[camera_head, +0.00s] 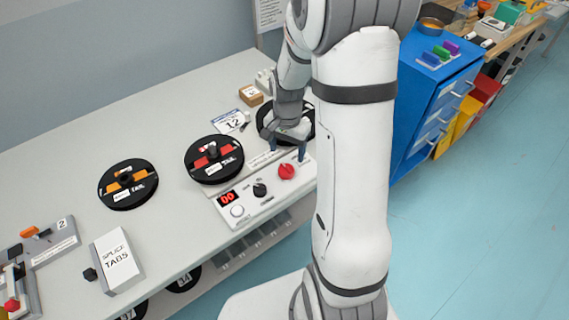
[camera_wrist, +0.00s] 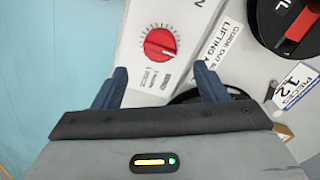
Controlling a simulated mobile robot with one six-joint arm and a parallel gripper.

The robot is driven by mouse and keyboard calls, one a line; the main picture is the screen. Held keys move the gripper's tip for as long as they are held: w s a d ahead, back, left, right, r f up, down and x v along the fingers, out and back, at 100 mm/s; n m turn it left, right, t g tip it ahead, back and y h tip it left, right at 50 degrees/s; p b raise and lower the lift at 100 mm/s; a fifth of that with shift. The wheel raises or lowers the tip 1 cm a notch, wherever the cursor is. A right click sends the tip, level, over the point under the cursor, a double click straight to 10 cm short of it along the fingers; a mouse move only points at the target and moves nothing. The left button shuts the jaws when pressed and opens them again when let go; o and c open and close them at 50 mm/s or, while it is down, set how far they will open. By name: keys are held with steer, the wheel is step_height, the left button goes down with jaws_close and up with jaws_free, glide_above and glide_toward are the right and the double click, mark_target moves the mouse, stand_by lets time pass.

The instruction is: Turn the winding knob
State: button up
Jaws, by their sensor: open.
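A red round knob (camera_head: 286,171) sits on the white control panel (camera_head: 252,208) at the front edge of the bench. In the wrist view the red knob (camera_wrist: 160,43) shows a pale pointer line, with small print beside it too small to read. A black knob (camera_head: 260,190) sits to its left on the panel. I cannot tell by label which is the winding knob. My gripper (camera_head: 287,149) is open above the panel, close to the red knob. In the wrist view my gripper (camera_wrist: 161,72) has its fingers spread apart, with the red knob beyond the gap and nothing between them.
The panel also carries a red display (camera_head: 228,198) reading 00 and a white button (camera_head: 237,210). Black reels (camera_head: 214,158) stand behind it, another reel (camera_head: 128,184) to the left. A SPLICE TABS box (camera_head: 118,260) is at front left. A blue cabinet (camera_head: 425,95) is at right.

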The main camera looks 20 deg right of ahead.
mark_target(286, 167)
step_height(286, 167, down, 8)
steer(key=shift+r, duration=0.2)
stand_by(0.3)
steer(key=c, duration=1)
steer(key=n+b, duration=0.1)
steer(key=n, duration=0.2)
steer(key=shift+f+n+b, duration=0.1)
steer(key=shift+n+b, duration=0.25)
steer(key=shift+n, duration=0.05)
steer(key=n+b, duration=0.1)
steer(key=n, duration=0.3)
steer(key=shift+n+b, duration=0.3)
steer(key=shift+b, duration=0.05)
